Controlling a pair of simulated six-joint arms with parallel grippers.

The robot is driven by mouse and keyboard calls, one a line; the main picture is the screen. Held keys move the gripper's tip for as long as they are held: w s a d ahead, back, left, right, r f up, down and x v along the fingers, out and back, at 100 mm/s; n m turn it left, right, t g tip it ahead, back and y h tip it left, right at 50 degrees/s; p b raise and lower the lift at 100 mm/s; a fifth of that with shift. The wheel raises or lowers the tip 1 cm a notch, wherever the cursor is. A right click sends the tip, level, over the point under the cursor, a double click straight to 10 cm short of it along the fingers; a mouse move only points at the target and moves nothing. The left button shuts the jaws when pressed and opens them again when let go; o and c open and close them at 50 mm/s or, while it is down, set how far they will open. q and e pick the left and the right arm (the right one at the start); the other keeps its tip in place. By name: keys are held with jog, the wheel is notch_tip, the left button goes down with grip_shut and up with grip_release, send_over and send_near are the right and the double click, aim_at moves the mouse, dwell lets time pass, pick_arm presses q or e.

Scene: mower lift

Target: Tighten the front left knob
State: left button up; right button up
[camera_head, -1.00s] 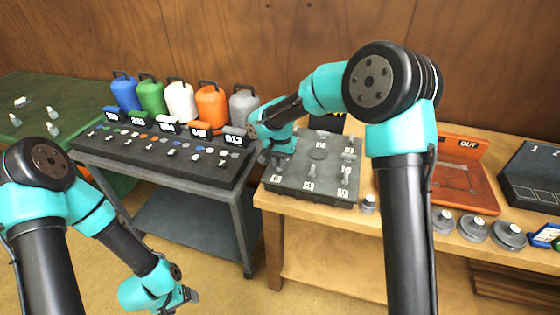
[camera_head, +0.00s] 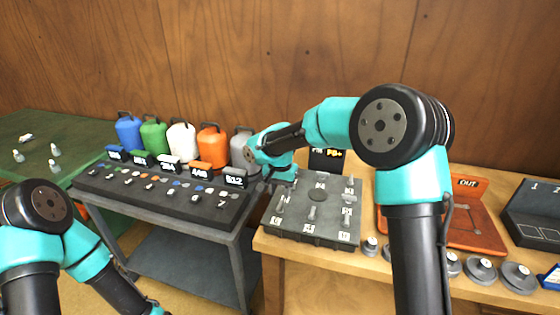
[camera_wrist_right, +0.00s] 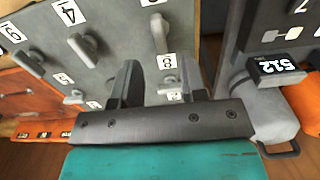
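The grey knob block (camera_head: 300,238) stands on the wooden bench, with several lever-like knobs and number labels. Its front left knob (camera_head: 282,204) stands at the near left corner. In the right wrist view, which sees the block from the opposite side, this knob (camera_wrist_right: 160,32) is near the top, beyond the fingertips. My right gripper (camera_head: 284,180) is over the back left of the block. The wrist view shows its fingers (camera_wrist_right: 157,78) apart and empty, with a knob of another row visible between them. My left gripper is below the head picture.
A dark trolley (camera_head: 225,225) with coloured canisters stands left of the bench. An orange tray (camera_head: 475,222) lies right of the block. Several round grey weights (camera_head: 481,270) line the bench front. A green table (camera_head: 30,130) is at far left.

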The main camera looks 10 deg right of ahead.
aim_at(280, 204)
notch_tip(280, 204, up, 12)
dwell(0.4)
